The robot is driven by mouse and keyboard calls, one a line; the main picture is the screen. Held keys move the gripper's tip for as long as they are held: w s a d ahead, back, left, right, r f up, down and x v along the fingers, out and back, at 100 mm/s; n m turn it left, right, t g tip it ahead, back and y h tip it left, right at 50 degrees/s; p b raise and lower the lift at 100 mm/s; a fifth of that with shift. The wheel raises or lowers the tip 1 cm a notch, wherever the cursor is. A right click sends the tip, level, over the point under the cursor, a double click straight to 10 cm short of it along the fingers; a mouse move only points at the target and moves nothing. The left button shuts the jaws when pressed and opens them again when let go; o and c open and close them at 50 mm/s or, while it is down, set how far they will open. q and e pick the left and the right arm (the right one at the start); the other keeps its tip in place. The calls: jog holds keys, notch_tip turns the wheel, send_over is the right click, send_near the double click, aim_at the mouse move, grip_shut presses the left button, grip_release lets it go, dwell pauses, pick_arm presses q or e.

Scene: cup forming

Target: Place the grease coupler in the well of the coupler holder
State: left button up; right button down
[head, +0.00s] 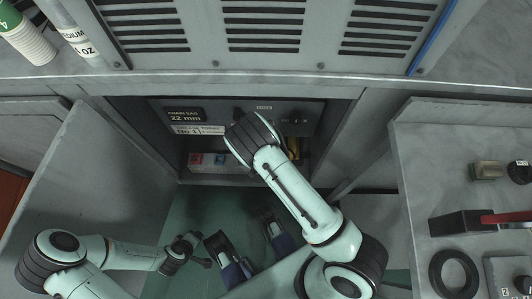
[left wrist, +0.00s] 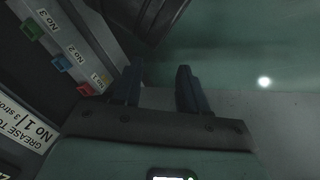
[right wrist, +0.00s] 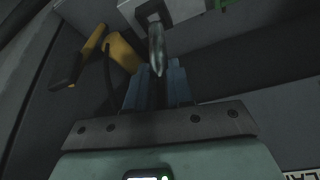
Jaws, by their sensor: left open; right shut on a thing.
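My right gripper (right wrist: 159,72) is shut on a slim grey metal piece with a tapered end (right wrist: 157,45), which looks like the grease coupler. The piece lines up with a pale block (right wrist: 128,8) at the top of the right wrist view, perhaps the coupler holder. Whether it sits in a well there or is in front of it I cannot tell. In the head view my right wrist reaches into the cabinet opening and hides this gripper. My left gripper (left wrist: 158,72) is open and empty, low in front of the cabinet.
A yellow tool with a black grip (right wrist: 120,50) stands left of my right gripper. Red (left wrist: 86,89), blue (left wrist: 61,63) and green (left wrist: 33,29) tabs sit by numbered labels. An open door (head: 85,185) stands left; a bench (head: 440,165) with parts stands right.

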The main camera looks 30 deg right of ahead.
notch_tip(320, 180, down, 3)
jog(key=shift+b, duration=0.35)
pick_arm(q)
jog(key=shift+w+a+f+t, duration=0.15)
jog(key=shift+w+a+f, duration=0.1)
jog(key=shift+w, duration=0.15)
jog(key=shift+w+a+f+t, duration=0.15)
jog(key=shift+w+f, duration=0.1)
jog(key=shift+w, duration=0.15)
jog(key=shift+f, duration=0.1)
pick_arm(e)
jog(key=shift+f, duration=0.25)
jog(key=c, duration=1)
grip_release()
pick_arm(q)
jog(key=shift+s+f, duration=0.15)
jog(key=shift+s, duration=0.05)
pick_arm(e)
jog(key=shift+r, duration=0.15)
